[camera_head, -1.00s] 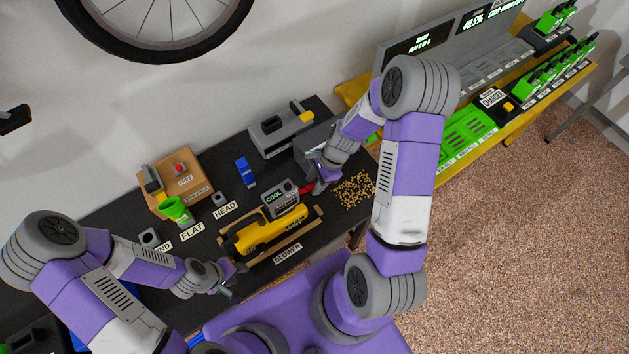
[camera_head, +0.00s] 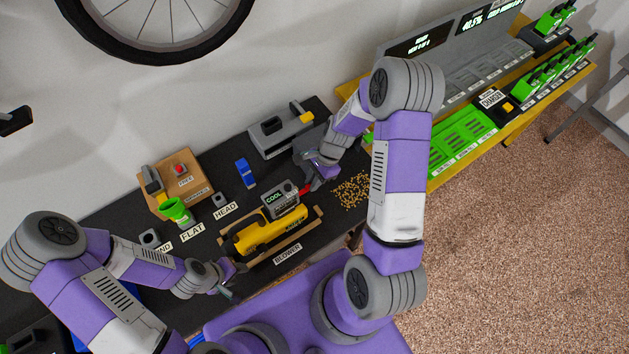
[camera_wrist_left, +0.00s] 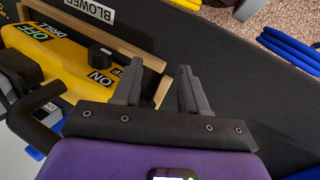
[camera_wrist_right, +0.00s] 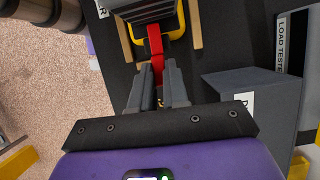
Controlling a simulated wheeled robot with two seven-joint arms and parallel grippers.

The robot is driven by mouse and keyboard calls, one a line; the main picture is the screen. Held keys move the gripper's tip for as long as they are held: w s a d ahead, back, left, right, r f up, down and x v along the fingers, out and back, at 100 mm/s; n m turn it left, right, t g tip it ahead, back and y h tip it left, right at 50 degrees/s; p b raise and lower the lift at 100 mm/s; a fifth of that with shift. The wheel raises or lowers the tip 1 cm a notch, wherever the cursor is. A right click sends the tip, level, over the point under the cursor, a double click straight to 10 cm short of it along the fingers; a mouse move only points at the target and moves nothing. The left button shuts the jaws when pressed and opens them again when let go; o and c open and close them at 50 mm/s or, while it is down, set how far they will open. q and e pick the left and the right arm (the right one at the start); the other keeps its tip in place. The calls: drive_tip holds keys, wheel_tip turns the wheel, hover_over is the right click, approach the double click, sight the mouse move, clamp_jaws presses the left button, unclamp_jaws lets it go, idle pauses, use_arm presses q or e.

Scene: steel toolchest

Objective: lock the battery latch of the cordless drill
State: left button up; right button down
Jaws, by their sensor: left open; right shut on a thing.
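The yellow power tool (camera_head: 258,236) lies in a wooden cradle (camera_head: 318,223) labelled BLOWER. A grey block (camera_head: 282,207) marked COOL sits at its far side. A red lever (camera_wrist_right: 155,45) reaches from the tool's end toward my right gripper (camera_wrist_right: 159,72). The right gripper is shut on the lever's end; the exact contact is partly hidden by the fingers. My left gripper (camera_head: 228,291) is open and empty near the bench's front edge, beside the cradle. The left wrist view shows the tool's ON and OFF labels and a black knob (camera_wrist_left: 100,53).
Loose yellowish pellets (camera_head: 352,190) lie right of the cradle. A grey tester box (camera_head: 280,133) stands behind.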

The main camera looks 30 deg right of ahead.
drive_tip(key=shift+w+n, duration=0.1)
drive_tip(key=shift+n, duration=0.2)
drive_tip(key=c, duration=1.1)
unclamp_jaws()
drive_tip(key=v, duration=0.7)
drive_tip(key=shift+w+d+r, duration=0.1)
drive_tip(key=shift+r, duration=0.2)
